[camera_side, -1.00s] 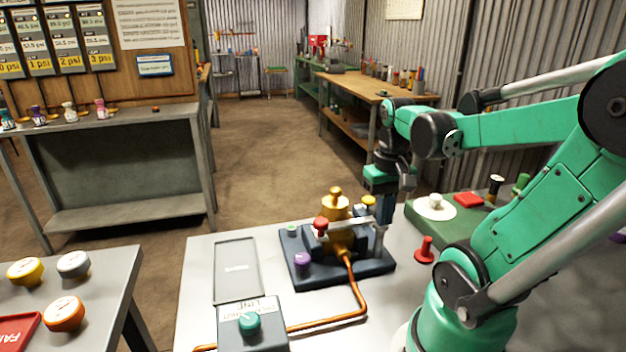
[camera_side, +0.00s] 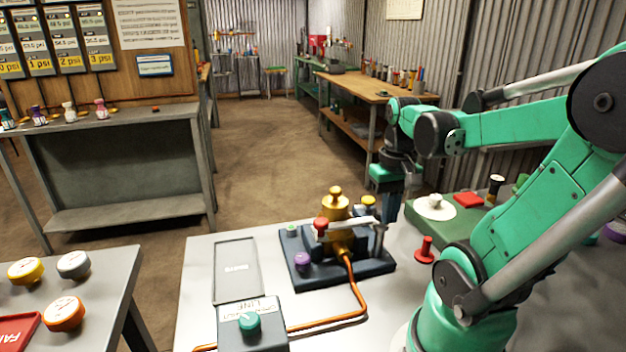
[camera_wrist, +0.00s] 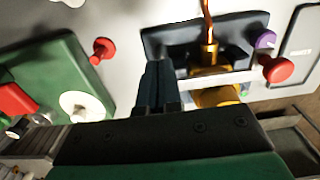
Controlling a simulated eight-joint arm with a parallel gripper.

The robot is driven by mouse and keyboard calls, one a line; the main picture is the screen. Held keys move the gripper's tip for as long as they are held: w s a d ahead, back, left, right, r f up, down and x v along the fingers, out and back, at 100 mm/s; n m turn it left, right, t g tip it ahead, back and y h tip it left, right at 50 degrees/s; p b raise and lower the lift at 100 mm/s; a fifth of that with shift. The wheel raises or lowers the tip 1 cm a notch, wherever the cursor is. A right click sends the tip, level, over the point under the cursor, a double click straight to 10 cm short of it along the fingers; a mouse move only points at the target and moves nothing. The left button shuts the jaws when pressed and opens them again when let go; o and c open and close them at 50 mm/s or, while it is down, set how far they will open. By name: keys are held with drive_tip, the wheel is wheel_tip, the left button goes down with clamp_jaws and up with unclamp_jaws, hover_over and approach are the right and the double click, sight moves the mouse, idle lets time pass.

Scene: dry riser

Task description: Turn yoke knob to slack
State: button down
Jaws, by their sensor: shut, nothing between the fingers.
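A brass fitting (camera_side: 335,208) stands on a dark base plate (camera_side: 300,272), with a pale bar (camera_side: 345,224) across it. A red knob (camera_side: 320,225) sits at the bar's left end; it also shows in the wrist view (camera_wrist: 278,69). A teal knob (camera_side: 249,321) sits on a grey box. No readable label says which knob is the yoke knob or where slack lies. My gripper (camera_side: 391,217) points down, shut and empty, at the right of the fitting.
A purple knob (camera_side: 302,259) sits on the base plate. A red peg (camera_side: 425,249) stands right of it, near a green mat (camera_side: 445,222) with a white disc (camera_side: 436,208). An orange hose (camera_side: 361,299) runs from the fitting. A flat grey tray (camera_side: 226,285) lies at left.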

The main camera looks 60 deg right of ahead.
drive_tip(key=shift+s+d, duration=0.3)
drive_tip(key=shift+d, duration=0.15)
idle(0.3)
wheel_tip(320, 180, up, 6)
drive_tip(key=shift+s, duration=0.4)
idle(0.5)
drive_tip(key=shift+a, duration=0.15)
wheel_tip(320, 180, down, 6)
drive_tip(key=w+a, duration=0.1)
drive_tip(key=shift+w, duration=0.25)
idle(0.4)
